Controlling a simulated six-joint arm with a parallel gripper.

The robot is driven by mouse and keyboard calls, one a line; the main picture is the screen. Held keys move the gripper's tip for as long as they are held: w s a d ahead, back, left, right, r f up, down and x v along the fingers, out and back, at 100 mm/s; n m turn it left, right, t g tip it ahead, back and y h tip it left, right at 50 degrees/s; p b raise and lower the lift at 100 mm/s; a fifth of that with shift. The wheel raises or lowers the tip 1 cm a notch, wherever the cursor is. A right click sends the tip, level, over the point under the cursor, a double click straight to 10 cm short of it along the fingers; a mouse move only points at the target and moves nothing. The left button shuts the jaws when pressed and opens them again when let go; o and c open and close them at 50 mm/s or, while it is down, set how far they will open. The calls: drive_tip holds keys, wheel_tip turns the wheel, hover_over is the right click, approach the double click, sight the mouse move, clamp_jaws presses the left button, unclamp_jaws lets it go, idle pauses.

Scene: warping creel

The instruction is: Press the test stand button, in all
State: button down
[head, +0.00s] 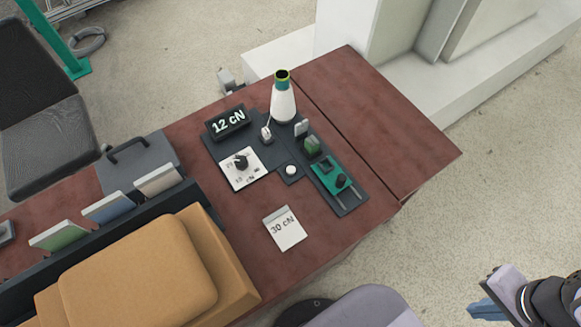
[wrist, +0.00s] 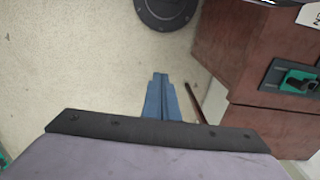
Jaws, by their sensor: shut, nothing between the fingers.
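The test stand is a dark plate (head: 345,205) on the red-brown table, with a display (head: 228,122) reading "12 cN". A round white button (head: 291,170) sits near its middle, uncovered. Left of the button is a white dial plate with a black knob (head: 241,161); right of it is a green slider block (head: 328,174). My gripper (head: 484,312) is at the lower right in the head view, off the table and well away from the button. In the wrist view its blue fingers (wrist: 160,88) are together and empty, above the floor. The button is not in the wrist view.
A white yarn cone (head: 283,103) stands at the stand's back. A card (head: 285,228) reading "30 cN" lies in front. A tan box (head: 140,270) and upright coloured cards (head: 108,208) are at left. The table's right end (head: 380,130) is clear.

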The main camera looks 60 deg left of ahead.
drive_tip(key=w+a+f+n+t+h, duration=0.1)
drive_tip(key=w+a+n+t, duration=0.3)
drive_tip(key=a+n, duration=0.75)
drive_tip(key=w+a+f+n+t+h, duration=0.15)
drive_tip(key=w+a+n, duration=0.5)
drive_tip(key=a, duration=0.75)
drive_tip(key=s+a+n+t+y, duration=0.1)
drive_tip(key=s+a+n+y, duration=0.3)
drive_tip(key=s+a+n, duration=0.4)
drive_tip(key=s+a+f+n+t+y, duration=0.1)
drive_tip(key=s+a+n+y, duration=0.3)
drive_tip(key=a, duration=1.4)
drive_tip(key=s+n, duration=0.4)
drive_tip(key=s, duration=0.4)
drive_tip(key=shift+s+a+f+b, duration=0.15)
drive_tip(key=shift+s+a+b, duration=0.1)
drive_tip(key=shift+a+b, duration=0.1)
drive_tip(key=shift+d+f, duration=0.1)
drive_tip(key=shift+f, duration=0.05)
